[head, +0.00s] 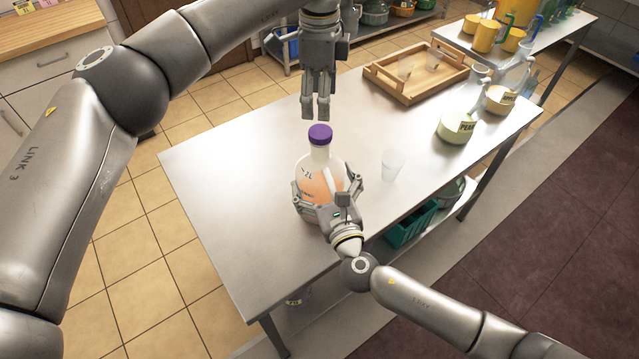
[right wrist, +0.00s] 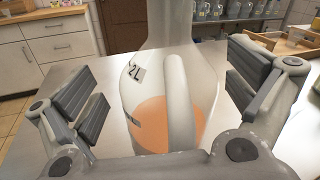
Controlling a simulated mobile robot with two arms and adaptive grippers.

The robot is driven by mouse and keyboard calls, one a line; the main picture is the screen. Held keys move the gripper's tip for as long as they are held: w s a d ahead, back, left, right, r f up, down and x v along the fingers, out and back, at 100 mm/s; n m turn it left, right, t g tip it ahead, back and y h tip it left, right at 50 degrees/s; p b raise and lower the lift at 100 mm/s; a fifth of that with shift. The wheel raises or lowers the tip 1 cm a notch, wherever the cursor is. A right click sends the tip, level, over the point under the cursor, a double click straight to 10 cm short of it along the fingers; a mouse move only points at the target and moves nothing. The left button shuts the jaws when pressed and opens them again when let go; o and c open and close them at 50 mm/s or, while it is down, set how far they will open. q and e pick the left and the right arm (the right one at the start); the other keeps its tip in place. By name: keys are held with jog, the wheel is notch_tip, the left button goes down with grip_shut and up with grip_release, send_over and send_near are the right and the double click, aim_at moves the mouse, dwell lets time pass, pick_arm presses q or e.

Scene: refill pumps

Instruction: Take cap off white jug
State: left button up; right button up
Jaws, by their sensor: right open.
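The white jug (head: 313,174) stands upright on the metal table, with orange liquid inside and a purple cap (head: 320,134) on its neck. In the right wrist view the jug (right wrist: 181,85) fills the middle, with its handle towards the camera and a 2L label; its cap is out of frame. My right gripper (head: 328,194) is open, one finger on each side of the jug's body; the right wrist view shows gaps between fingers and jug. My left gripper (head: 316,112) points down, empty, just above the cap; I cannot tell how far its fingers are apart.
Further back are a wooden tray (head: 418,78) and two containers with labels, the nearer one (head: 455,127) pale. Yellow mugs (head: 486,36) stand on another table. The table's left part is bare.

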jog(key=shift+w+a, duration=0.2)
jog(key=shift+w, duration=0.3)
jog(key=shift+w+r, duration=0.1)
jog(key=shift+r, duration=0.1)
jog(key=shift+w+f, duration=0.1)
